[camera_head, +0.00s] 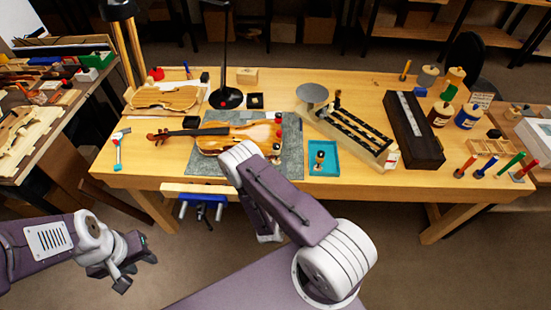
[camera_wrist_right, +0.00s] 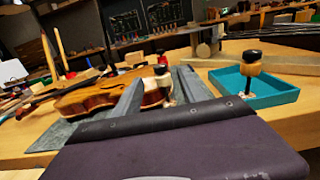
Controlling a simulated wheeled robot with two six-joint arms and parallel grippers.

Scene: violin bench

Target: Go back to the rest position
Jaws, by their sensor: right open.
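My left gripper (camera_head: 136,266) hangs empty in front of the bench, low at left in the head view; its finger gap is unclear. My right arm reaches up over the bench front in the head view and hides its gripper. In the right wrist view my right gripper (camera_wrist_right: 160,98) is open, with two grey fingers apart. Between them in the picture shows a black-topped wooden spool clamp (camera_wrist_right: 162,80) at the violin's edge; nothing appears gripped. The violin (camera_head: 235,135) lies on a grey mat (camera_head: 292,165) and also shows in the wrist view (camera_wrist_right: 90,98).
A teal tray (camera_head: 331,172) holds another spool clamp (camera_wrist_right: 250,66). Floor at left front is clear.

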